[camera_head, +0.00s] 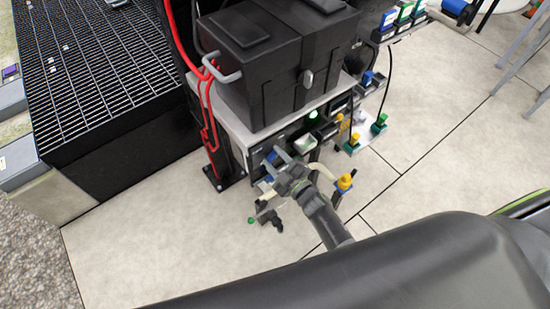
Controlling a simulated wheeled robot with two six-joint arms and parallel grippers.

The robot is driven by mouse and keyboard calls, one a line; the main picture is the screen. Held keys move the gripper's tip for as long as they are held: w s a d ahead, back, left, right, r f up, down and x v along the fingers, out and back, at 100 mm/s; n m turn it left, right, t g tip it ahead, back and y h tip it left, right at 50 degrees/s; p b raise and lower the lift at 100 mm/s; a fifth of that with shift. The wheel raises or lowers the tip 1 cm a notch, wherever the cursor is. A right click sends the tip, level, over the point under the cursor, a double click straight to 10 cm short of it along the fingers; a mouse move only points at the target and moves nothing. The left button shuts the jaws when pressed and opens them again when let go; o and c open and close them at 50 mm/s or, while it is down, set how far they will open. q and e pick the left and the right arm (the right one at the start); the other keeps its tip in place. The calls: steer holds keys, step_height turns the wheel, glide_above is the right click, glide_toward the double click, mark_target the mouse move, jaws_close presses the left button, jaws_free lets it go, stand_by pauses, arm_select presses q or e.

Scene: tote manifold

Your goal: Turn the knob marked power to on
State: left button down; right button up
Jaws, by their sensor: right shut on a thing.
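A dark control panel (257,155) is on the front of the light-topped stand, below the black tote (275,65). My right gripper (275,170) is at this panel, with its arm reaching in from the lower right. Its jaws are closed on a small part at the panel front, which looks like the knob. The jaws hide most of that part, and no power or on marking can be read. A blue part (272,157) shows just behind the fingers. My left gripper is not in view.
Yellow (345,182) and green (379,124) fittings stand right of the gripper. Red hoses (208,115) run down the stand's left side. A black grated platform (90,75) is at the left. The pale tiled floor in front is mostly clear.

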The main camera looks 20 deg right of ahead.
steer(key=o, duration=1)
steer(key=shift+s, duration=0.1)
steer(key=v, duration=1.7)
steer(key=shift+s, duration=0.1)
